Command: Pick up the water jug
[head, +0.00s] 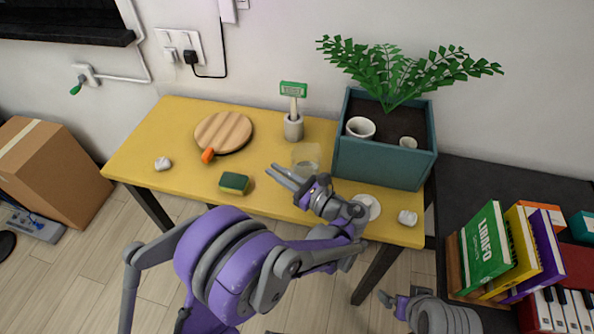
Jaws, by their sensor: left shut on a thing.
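The water jug (306,154) looks like a clear, see-through vessel on the yellow table (160,125), left of the blue-green planter. My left gripper (281,173) reaches over the table from the front, its fingers at the jug's near side. It is shut on the jug; the exact contact is hard to see because the jug is transparent and partly behind the gripper. I cannot tell whether the jug is lifted. My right gripper (388,299) is low at the bottom right, away from the table top; its fingers are too small to read.
The planter (380,162) with a fern and pots stands right of the jug. A grey cup with a green-headed brush (293,127), a sponge (234,183), a round wooden board (223,131) and a white disc (367,207) are nearby. Books (488,245) stand at right.

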